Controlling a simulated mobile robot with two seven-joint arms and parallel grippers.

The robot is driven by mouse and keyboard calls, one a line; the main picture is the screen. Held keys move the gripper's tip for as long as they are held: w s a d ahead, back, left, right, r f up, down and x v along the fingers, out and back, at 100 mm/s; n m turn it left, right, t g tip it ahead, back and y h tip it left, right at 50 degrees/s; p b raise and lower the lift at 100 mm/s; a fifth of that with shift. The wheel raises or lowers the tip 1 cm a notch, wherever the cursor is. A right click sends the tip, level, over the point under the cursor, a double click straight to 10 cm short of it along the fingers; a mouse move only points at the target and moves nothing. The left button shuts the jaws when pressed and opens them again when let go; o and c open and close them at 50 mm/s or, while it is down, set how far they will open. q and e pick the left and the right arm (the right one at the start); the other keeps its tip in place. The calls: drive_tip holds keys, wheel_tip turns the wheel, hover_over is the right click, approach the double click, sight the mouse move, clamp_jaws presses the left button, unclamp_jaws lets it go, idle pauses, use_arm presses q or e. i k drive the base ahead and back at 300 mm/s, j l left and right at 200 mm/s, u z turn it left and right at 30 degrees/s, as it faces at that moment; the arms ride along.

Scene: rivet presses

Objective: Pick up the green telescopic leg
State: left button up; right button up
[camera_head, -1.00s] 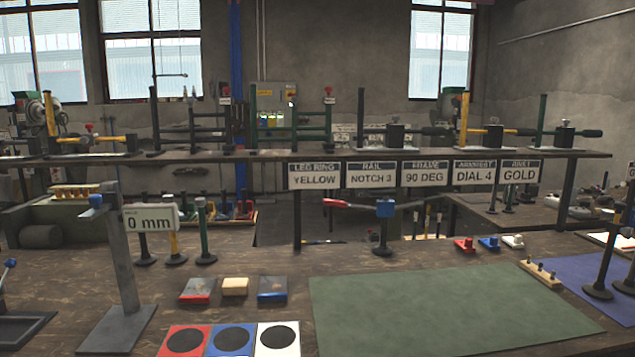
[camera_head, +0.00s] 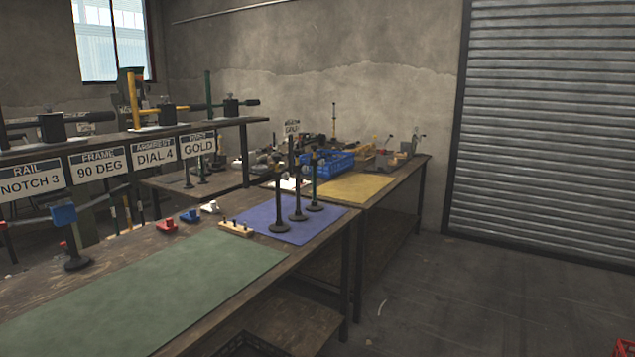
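Three upright legs with round dark bases stand in a row on the blue mat (camera_head: 262,215). The near leg (camera_head: 278,205) and the middle leg (camera_head: 297,190) look dark. The far leg (camera_head: 314,182) looks dark with a possible green tint, but its colour is hard to tell at this size. No leg in view is clearly green. Neither of my grippers is in view.
A green mat (camera_head: 150,305) covers the near bench. Red (camera_head: 166,225), blue (camera_head: 189,216) and white (camera_head: 209,207) blocks lie behind it, beside a wooden peg block (camera_head: 236,229). A blue crate (camera_head: 327,163) and yellow mat (camera_head: 350,188) lie beyond. Open floor (camera_head: 470,300) is at right.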

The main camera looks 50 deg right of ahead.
sight(315, 208)
drive_tip(key=z, duration=1.65)
drive_tip(key=i+l+u, duration=0.15)
drive_tip(key=i+l, duration=0.3)
drive_tip(key=i+l+u, duration=0.1)
drive_tip(key=i+l, duration=0.4)
drive_tip(key=i+l+u, duration=0.15)
drive_tip(key=i+l, duration=0.4)
drive_tip(key=i+l+u, duration=0.15)
drive_tip(key=i+l, duration=0.3)
drive_tip(key=l, duration=0.2)
